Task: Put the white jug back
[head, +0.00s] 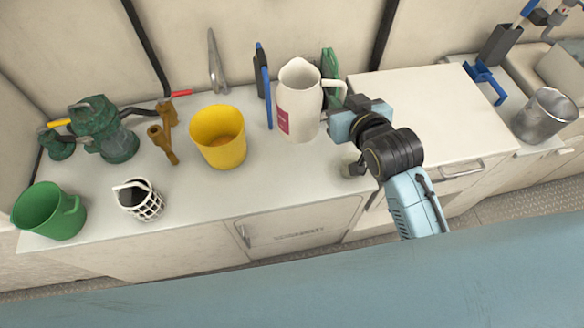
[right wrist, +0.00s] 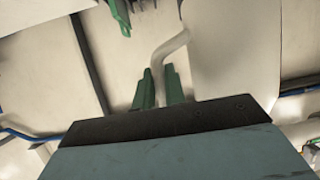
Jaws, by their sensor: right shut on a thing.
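The white jug (head: 297,105) is upright at the back middle of the counter, with a dark pink label low on its left side. Its handle points right, toward my right gripper (head: 343,103). In the right wrist view, the two green fingers of my right gripper (right wrist: 160,84) are closed around the jug's pale handle (right wrist: 172,48), and the jug's white body (right wrist: 232,55) fills the right part. I cannot tell whether the jug's base touches the counter. My left gripper is not in view.
A yellow bucket (head: 218,138), a white lattice-sided container (head: 139,200) and a green jug (head: 48,211) stand left on the counter (head: 255,185). A green pump-like thing (head: 105,130) stands behind. A metal pot (head: 544,115) is far right. The white raised top (head: 430,105) is clear.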

